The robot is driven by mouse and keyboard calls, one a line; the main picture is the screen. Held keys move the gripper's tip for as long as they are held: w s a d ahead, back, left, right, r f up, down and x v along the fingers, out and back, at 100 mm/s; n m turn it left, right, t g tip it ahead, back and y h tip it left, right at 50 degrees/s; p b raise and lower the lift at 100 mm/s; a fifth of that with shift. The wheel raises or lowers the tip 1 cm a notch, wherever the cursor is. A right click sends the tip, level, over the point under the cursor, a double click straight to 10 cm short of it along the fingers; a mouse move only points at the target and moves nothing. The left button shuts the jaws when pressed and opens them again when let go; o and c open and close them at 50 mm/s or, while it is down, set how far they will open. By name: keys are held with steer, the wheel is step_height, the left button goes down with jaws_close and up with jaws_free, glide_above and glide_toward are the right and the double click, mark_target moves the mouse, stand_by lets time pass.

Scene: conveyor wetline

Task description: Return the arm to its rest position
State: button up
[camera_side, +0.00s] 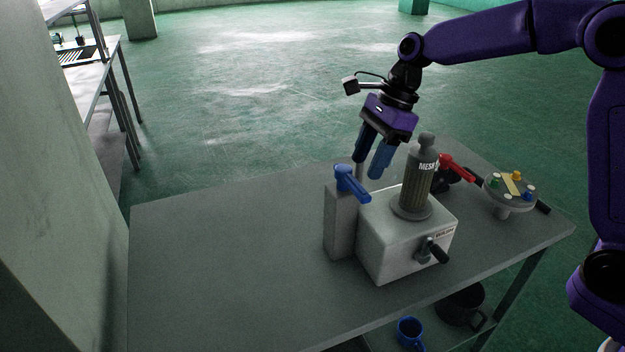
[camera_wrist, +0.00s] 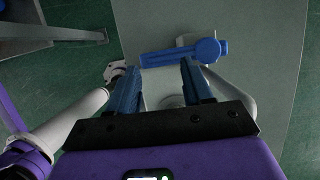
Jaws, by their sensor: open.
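My gripper (camera_side: 369,158) has blue fingers and a purple body. It is open and empty, above the back of a pale box-shaped unit (camera_side: 388,247) on the grey table (camera_side: 220,255). A dark mesh-sided cylinder (camera_side: 418,180) stands upright on that unit, just right of my fingers in the side view. A blue lever (camera_side: 350,183) sits on a grey post left of the unit. In the wrist view my open fingers (camera_wrist: 158,75) point toward the blue lever (camera_wrist: 180,53), with a visible gap between them.
A red lever (camera_side: 457,166) is behind the cylinder. A round stand with coloured knobs (camera_side: 511,190) is at the table's right. A black handle (camera_side: 435,250) projects from the unit's front. A blue mug (camera_side: 410,333) and dark pot (camera_side: 460,305) sit below. The table's left half is clear.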

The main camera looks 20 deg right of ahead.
stand_by(0.4)
steer(key=s+d+f+n+h, duration=0.1)
steer(key=s+d+n, duration=0.4)
steer(key=s+n, duration=0.5)
steer(key=s+d+f+n+h, duration=0.1)
steer(key=s+d+n, duration=0.4)
steer(key=s+n, duration=0.5)
steer(key=s+d+f+n+h, duration=0.1)
steer(key=s+d+f+n, duration=0.1)
steer(key=s+d+n, duration=0.4)
steer(key=s+n, duration=0.4)
steer(key=s, duration=0.3)
steer(key=shift+f+n+h, duration=0.25)
steer(key=shift+n+h, duration=0.05)
